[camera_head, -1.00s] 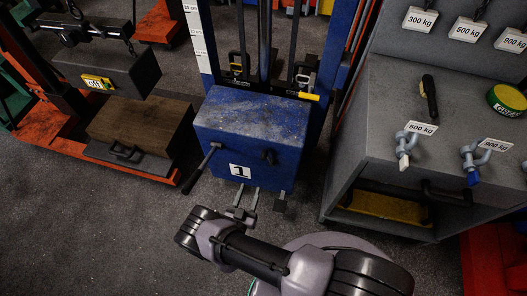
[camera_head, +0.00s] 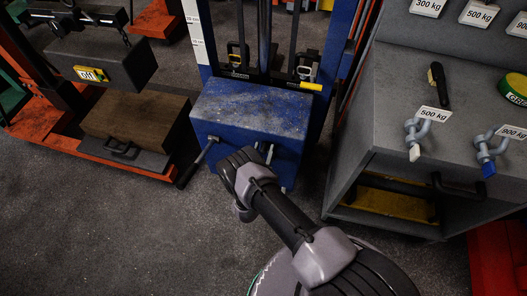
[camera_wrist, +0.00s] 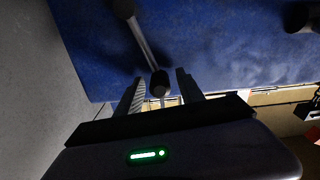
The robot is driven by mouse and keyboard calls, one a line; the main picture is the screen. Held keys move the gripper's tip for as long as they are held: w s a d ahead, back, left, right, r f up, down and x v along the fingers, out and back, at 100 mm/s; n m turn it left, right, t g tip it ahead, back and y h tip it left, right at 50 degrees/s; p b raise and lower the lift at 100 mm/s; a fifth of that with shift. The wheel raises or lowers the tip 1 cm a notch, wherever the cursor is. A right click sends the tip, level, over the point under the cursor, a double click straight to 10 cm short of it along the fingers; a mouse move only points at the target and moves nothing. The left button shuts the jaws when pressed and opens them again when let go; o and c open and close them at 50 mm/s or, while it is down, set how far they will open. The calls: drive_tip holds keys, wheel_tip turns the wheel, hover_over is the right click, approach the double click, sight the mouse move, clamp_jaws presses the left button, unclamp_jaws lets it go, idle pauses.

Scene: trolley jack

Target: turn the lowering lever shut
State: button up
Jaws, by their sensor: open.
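The blue jack body (camera_head: 245,108) stands in the middle of the head view. In the wrist view its blue face (camera_wrist: 225,45) fills the upper part. A short metal rod lever (camera_wrist: 142,42) with a dark round tip stands out from this face; I take it as the lowering lever. My gripper (camera_wrist: 160,92) is open, with the lever's tip between its two fingers. I cannot tell whether either finger touches it. In the head view my gripper (camera_head: 264,150) is at the jack's front, and my arm hides much of that face.
A longer lever with a black grip (camera_head: 188,175) slants down at the jack's left. A grey bench (camera_head: 390,125) with shackles stands close on the right. An orange jack (camera_head: 40,130) with a hung weight stands left. The dark floor (camera_head: 110,215) at front left is clear.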

clamp_jaws()
idle(1.4)
